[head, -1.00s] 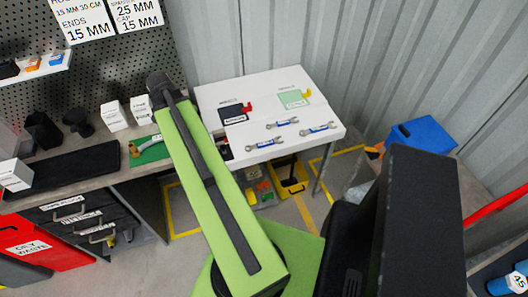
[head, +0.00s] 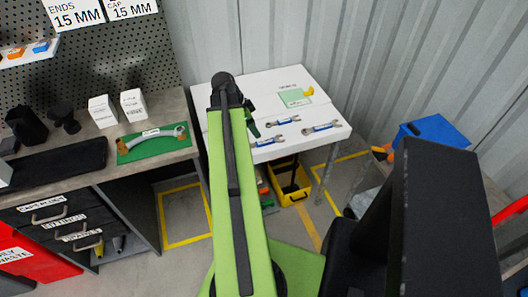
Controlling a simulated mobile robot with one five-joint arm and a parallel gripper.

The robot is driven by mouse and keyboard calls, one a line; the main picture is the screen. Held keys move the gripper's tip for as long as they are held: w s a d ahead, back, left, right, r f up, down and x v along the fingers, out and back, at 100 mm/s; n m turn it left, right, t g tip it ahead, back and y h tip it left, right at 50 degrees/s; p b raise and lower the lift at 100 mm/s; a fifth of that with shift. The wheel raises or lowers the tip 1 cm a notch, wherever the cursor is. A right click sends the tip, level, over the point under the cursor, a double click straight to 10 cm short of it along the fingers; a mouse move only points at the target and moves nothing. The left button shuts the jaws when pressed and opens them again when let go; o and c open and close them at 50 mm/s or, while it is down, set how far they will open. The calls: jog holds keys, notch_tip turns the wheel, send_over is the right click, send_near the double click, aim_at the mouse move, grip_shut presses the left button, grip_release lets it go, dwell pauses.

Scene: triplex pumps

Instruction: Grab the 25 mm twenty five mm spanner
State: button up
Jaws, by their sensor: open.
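Three spanners with blue labelled handles lie on the white table (head: 335,108): a left one (head: 266,141), a middle one (head: 283,121) and a right one (head: 321,128). Their size markings are too small to read, so I cannot tell which is the 25 mm one. My green arm reaches up over the table's left part. My gripper (head: 252,124), dark and partly hidden behind the arm, is open and appears empty, above and left of the spanners. Its height over the table is hard to judge.
A grey workbench (head: 165,101) on the left carries white boxes, black parts and a green mat (head: 140,149) with a metal tool. A yellow bin (head: 291,183) is under the white table. A blue box (head: 432,134) stands right. A corrugated wall is behind.

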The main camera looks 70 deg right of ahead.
aim_at(263, 142)
jog(key=b+x, duration=0.2)
jog(key=x, duration=0.1)
jog(key=shift+f, duration=0.35)
jog(key=shift+d, duration=0.1)
jog(key=b+x, duration=0.4)
jog(key=x, duration=0.1)
jog(key=shift+s+f+b, duration=0.1)
jog(key=shift+f+b, duration=0.05)
jog(key=shift+b, duration=0.25)
grip_shut()
